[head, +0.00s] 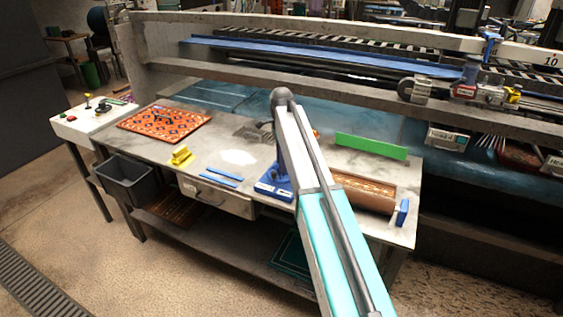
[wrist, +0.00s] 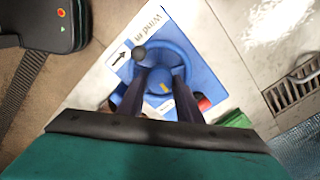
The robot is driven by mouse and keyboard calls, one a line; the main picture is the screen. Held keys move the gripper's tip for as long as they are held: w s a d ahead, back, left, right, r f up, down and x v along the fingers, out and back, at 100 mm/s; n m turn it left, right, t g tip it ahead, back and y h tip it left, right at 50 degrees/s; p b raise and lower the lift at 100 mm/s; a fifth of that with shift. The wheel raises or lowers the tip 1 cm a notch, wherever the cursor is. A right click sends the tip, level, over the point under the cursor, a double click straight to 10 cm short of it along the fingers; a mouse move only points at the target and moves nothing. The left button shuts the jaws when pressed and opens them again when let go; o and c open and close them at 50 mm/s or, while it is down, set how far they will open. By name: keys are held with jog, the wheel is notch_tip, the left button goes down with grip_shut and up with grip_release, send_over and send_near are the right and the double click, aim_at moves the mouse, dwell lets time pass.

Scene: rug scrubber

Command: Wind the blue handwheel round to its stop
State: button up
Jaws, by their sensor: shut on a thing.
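The blue handwheel (wrist: 165,50) sits on a blue base plate with a label reading "Wind in" and an arrow. A dark round knob (wrist: 138,53) stands on its rim at the upper left. My gripper (wrist: 159,76) reaches over the wheel, one dark finger on each side of its blue hub, shut on the handwheel. A yellow mark shows on the hub between the fingers. In the head view the blue base (head: 270,186) stands on the workbench (head: 220,130), and my arm hides the wheel and gripper.
Right of the base are a patterned roll (head: 362,192), a small blue block (head: 402,212) and a green strip (head: 372,146). To the left are blue strips (head: 222,176), yellow blocks (head: 181,156) and an orange rug (head: 165,122). A large machine stands behind the bench.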

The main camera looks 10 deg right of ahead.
jog(key=m, duration=0.4)
jog(key=shift+d+m, duration=0.1)
jog(key=shift+m, duration=0.2)
jog(key=m, duration=0.3)
jog(key=shift+m, duration=0.3)
jog(key=m, duration=0.4)
jog(key=shift+m, duration=2.1)
jog(key=o, duration=1.1)
jog(key=shift+c, duration=0.2)
